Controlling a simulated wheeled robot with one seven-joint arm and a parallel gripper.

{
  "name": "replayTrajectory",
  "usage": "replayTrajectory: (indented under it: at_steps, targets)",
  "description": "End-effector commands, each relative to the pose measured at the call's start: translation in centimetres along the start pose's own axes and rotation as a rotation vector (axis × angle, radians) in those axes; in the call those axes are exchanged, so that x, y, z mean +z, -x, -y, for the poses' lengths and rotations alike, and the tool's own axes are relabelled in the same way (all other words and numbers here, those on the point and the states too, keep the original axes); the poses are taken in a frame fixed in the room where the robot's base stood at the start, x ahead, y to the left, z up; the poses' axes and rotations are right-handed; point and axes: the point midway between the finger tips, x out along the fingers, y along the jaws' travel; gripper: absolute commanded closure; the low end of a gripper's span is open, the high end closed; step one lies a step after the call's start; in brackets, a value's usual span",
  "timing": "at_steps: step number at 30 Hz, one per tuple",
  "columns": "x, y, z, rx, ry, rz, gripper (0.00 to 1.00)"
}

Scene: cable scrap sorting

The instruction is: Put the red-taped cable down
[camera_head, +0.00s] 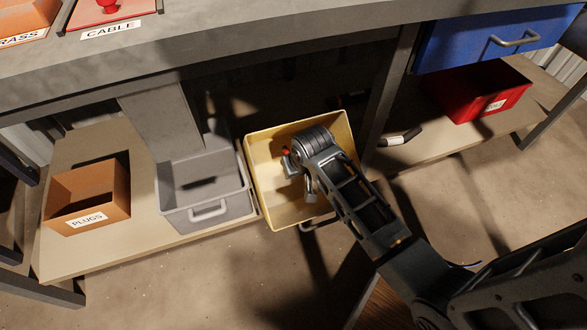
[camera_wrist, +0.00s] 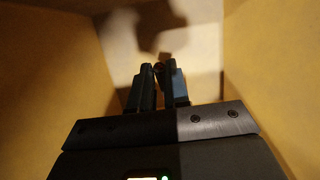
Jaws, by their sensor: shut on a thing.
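My gripper (camera_head: 292,163) reaches down into a yellow bin (camera_head: 257,176) on the low shelf. In the wrist view its two fingers (camera_wrist: 160,70) are close together, with the bin's yellow walls (camera_wrist: 265,60) on both sides. Most of the cable is hidden by the fingers. I cannot tell whether it touches the bin floor.
A grey bin (camera_head: 207,213) stands just left of the yellow bin, and an orange PLUGS box (camera_head: 80,200) farther left. A red box (camera_head: 480,98) and a dark piece with a white band (camera_head: 400,138) lie to the right. The bench top (camera_head: 200,50) overhangs the shelf.

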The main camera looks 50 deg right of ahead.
Motion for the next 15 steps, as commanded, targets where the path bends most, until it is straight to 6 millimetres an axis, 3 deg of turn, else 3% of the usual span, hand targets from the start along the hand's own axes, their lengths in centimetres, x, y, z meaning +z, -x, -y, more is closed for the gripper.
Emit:
replayTrajectory:
  at_steps: [9,15]
  targets:
    - [-1.8,-3.3,0.0,0.0,-0.001,-0.001,1.0]
    - [-2.0,-3.4,-0.1,0.0,-0.001,0.0,1.0]
